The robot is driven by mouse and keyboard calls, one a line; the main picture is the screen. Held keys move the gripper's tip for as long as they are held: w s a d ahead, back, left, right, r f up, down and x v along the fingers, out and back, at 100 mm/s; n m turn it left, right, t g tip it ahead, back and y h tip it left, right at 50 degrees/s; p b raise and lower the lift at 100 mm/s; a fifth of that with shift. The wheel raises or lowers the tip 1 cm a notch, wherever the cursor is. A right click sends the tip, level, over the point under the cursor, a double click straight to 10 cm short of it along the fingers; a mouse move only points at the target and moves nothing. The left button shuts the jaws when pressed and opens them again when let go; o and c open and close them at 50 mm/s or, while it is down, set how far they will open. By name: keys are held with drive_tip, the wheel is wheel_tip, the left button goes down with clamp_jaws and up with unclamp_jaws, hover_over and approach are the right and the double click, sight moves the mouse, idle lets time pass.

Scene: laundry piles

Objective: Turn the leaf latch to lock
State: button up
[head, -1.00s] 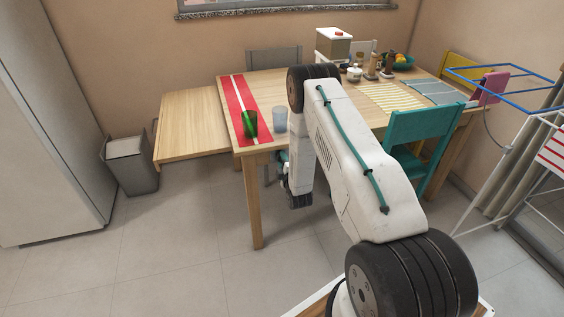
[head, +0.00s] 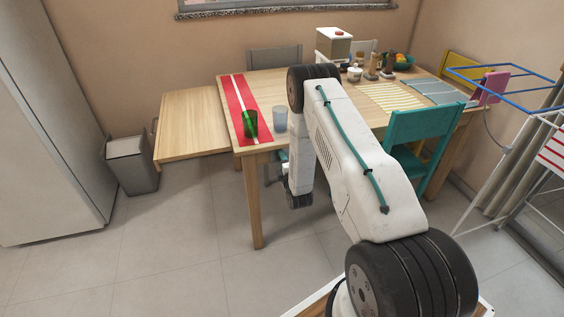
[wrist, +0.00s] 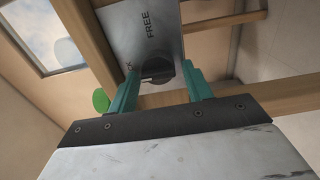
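In the wrist view, a grey latch plate (wrist: 140,27) is fixed under the wooden table. It carries the word FREE and a partly hidden word ending in K. A black knob (wrist: 158,70) sits at the plate's near end. My gripper (wrist: 160,76) has its two teal fingers apart, one on each side of the knob. I cannot tell whether either finger touches it. In the head view, my arm reaches down past the near edge of the table (head: 265,88), and the latch is hidden. The raised table leaf (head: 190,120) extends at the left.
A green glass (head: 250,124) and a clear glass (head: 280,119) stand near the table's front edge. A green round shape (wrist: 100,100) shows beside the left finger. A teal chair (head: 420,130) stands at the right, a grey bin (head: 132,165) at the left. Floor in front is clear.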

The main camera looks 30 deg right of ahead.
drive_tip(key=shift+o, duration=0.2)
drive_tip(key=v, duration=0.7)
drive_tip(key=shift+s, duration=0.35)
drive_tip(key=shift+a, duration=0.1)
